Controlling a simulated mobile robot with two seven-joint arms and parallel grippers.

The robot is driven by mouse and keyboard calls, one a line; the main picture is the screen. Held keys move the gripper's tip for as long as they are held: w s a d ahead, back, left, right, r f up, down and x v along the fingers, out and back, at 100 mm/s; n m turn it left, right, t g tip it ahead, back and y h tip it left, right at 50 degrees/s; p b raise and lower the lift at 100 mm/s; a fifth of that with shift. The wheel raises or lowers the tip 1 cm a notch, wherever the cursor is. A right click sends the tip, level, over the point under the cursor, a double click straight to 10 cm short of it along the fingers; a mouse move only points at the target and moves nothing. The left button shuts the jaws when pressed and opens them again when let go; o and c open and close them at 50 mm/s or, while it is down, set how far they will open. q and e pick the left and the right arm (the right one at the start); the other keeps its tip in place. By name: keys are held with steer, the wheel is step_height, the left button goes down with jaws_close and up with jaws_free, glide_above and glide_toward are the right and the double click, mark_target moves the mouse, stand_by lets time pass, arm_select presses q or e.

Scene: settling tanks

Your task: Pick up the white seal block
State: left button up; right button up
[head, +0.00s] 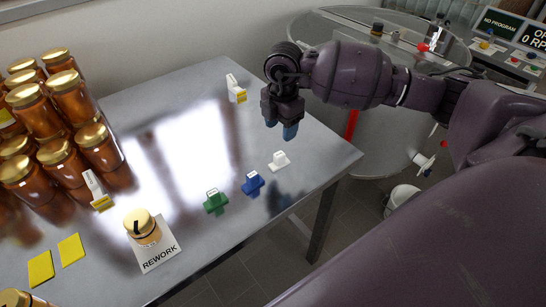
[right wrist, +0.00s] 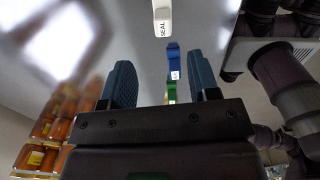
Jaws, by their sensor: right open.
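The white seal block (head: 279,160) stands on the steel table near its right edge, at the end of a row with a blue and a green block. In the right wrist view the white block (right wrist: 162,20), lettered SEAL, is at the top, beyond the fingertips. My right gripper (head: 280,128) hangs above the table, farther back than the white block and apart from it. In the right wrist view its two fingers (right wrist: 160,82) are spread with nothing between them touching. My left gripper is not in view.
A blue block (head: 253,182) and a green block (head: 215,201) stand left of the white one. Copper-coloured jars (head: 70,100) are stacked at the left. One jar (head: 142,226) stands on a REWORK card (head: 160,254). A round tank (head: 380,130) stands beyond the table's right edge. The table's middle is clear.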

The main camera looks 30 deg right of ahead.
mark_target(279, 154)
steer(key=shift+s+m, duration=0.25)
steer(key=shift+m, duration=0.25)
step_height(279, 154, down, 5)
steer(key=shift+r, duration=0.1)
steer(key=shift+f+b, duration=0.3)
steer(key=shift+f, duration=0.45)
steer(key=f, duration=0.4)
steer(key=shift+w+a+f, duration=0.1)
steer(key=shift+a+f, duration=0.1)
steer(key=shift+f, duration=0.1)
steer(key=shift+c, duration=1)
steer(key=c, duration=0.8)
steer(key=shift+r, duration=0.1)
